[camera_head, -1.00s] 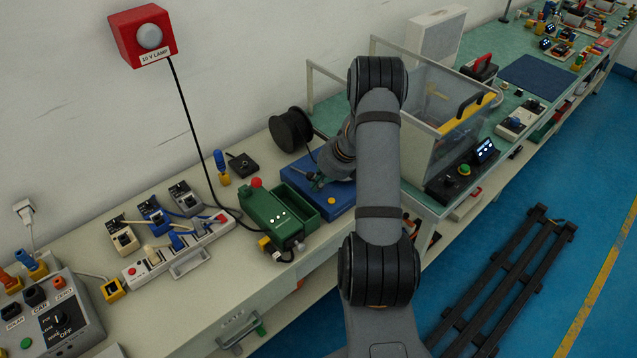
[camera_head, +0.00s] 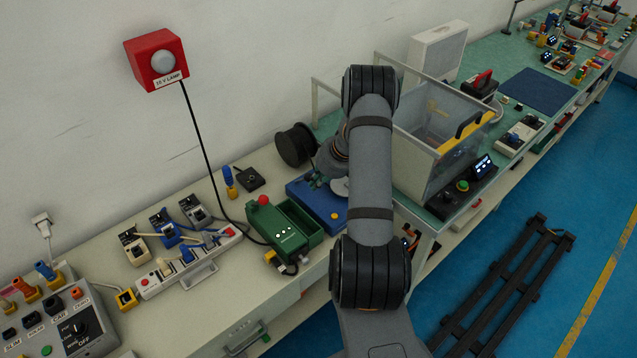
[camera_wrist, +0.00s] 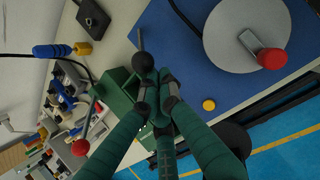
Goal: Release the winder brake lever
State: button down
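The winder has a blue base (camera_head: 312,197) on the bench, partly hidden by my arm in the head view. In the wrist view, its blue base (camera_wrist: 185,45) carries a grey disc (camera_wrist: 225,40) with a red-knobbed crank (camera_wrist: 272,58), and a yellow button (camera_wrist: 208,105). My gripper (camera_wrist: 157,82) has its green fingers drawn together over the base's edge beside the green box. A dark ball (camera_wrist: 147,100) shows at the fingers. I cannot tell whether it belongs to the brake lever, or whether anything is between the tips. A thin grey pin (camera_wrist: 139,38) stands just beyond them.
A green box (camera_head: 283,228) with a red ball knob (camera_head: 263,200) stands left of the winder. A black spool (camera_head: 296,145) is behind it. A clear-walled enclosure (camera_head: 437,135) stands right of my arm. A red lamp (camera_head: 157,58) hangs on the wall.

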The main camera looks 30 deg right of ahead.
jog(key=shift+w+r+p, duration=0.4)
jog(key=shift+w+r, duration=0.3)
jog(key=shift+r, duration=0.05)
jog(key=shift+a+r, duration=0.15)
notch_tip(320, 180, up, 9)
jog(key=p, duration=1)
jog(key=shift+d, duration=0.4)
jog(key=shift+f, duration=0.3)
